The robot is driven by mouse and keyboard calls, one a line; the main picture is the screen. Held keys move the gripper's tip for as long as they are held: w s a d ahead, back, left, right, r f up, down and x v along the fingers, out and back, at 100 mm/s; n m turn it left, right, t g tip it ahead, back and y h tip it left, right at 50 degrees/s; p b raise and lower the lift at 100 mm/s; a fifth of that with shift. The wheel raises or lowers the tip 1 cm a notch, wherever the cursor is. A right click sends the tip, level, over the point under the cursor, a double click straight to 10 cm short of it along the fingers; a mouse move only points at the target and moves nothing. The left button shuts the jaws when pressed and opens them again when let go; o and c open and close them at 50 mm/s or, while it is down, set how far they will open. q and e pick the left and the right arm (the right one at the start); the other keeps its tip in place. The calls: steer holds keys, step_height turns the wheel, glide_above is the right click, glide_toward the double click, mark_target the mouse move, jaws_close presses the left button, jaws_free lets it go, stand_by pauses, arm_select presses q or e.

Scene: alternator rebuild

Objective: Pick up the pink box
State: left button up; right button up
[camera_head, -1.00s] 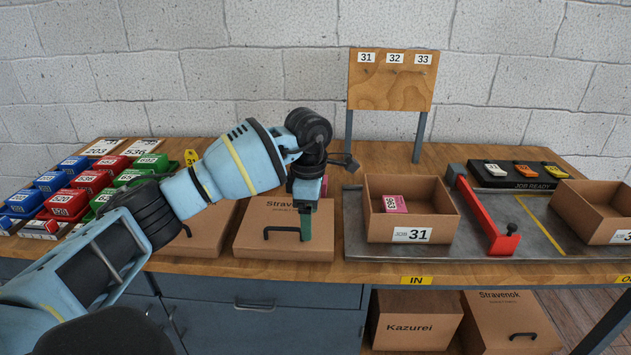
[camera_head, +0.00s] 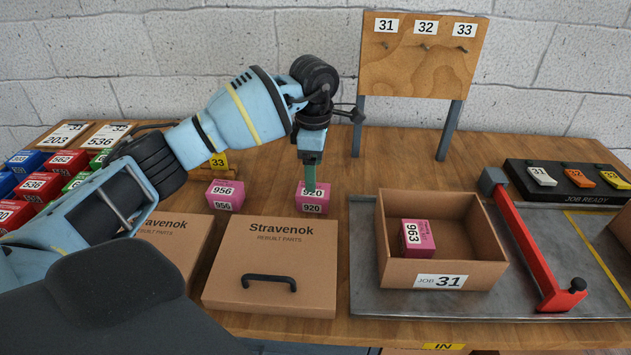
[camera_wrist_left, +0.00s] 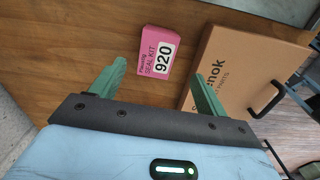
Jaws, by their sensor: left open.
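A pink box labelled 920 (camera_head: 314,206) stands on the wooden table behind the Stravenok carton. My left gripper (camera_head: 309,188) points down at this box, its green fingers overlapping the box's top edge in the head view. In the left wrist view, the left gripper (camera_wrist_left: 159,72) is open and empty, and the pink SEAL KIT 920 box (camera_wrist_left: 156,52) lies just beyond the fingertips, roughly between them. A second pink box, 956 (camera_head: 225,196), stands to the left. A third, 963 (camera_head: 418,238), is inside the JOB 31 box (camera_head: 440,272). My right gripper is not in view.
Closed Stravenok cartons (camera_head: 272,262) stand in front of the pink boxes. A grey metal plate (camera_head: 372,298) with a red lever arm (camera_head: 533,250) is to the right. A pegboard (camera_head: 424,60) stands at the back. Table behind 920 is clear.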

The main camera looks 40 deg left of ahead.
mark_target(313, 197)
arm_select(q)
steer(key=shift+w+a+r, duration=0.1)
steer(key=shift+w+a, duration=0.05)
steer(key=shift+w, duration=0.15)
steer(key=shift+s, duration=0.1)
steer(key=shift+f, duration=0.25)
steer(key=shift+f+p, duration=0.3)
steer(key=shift+f, duration=3.3)
steer(key=c, duration=1)
